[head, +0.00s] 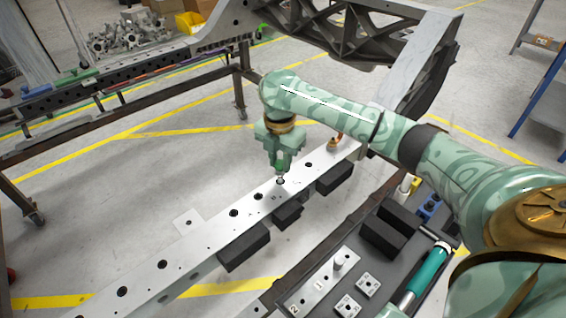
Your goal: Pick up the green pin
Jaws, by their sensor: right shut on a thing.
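My right gripper (281,165) points down over the pale metal beam (196,252). It is shut on the green pin (281,164), whose green body shows between the fingers. The pin's pale lower end is at or just above a hole in the beam's top face; I cannot tell whether the tip is inside the hole. The pin looks upright. My left gripper is not in view.
An orange-and-brass pin (333,144) stands farther along the beam. Black blocks (244,246) sit along its near side. A dark bench (385,275) holds a teal cylinder (427,272) and numbered plates (318,283). A chassis frame (360,37) stands behind.

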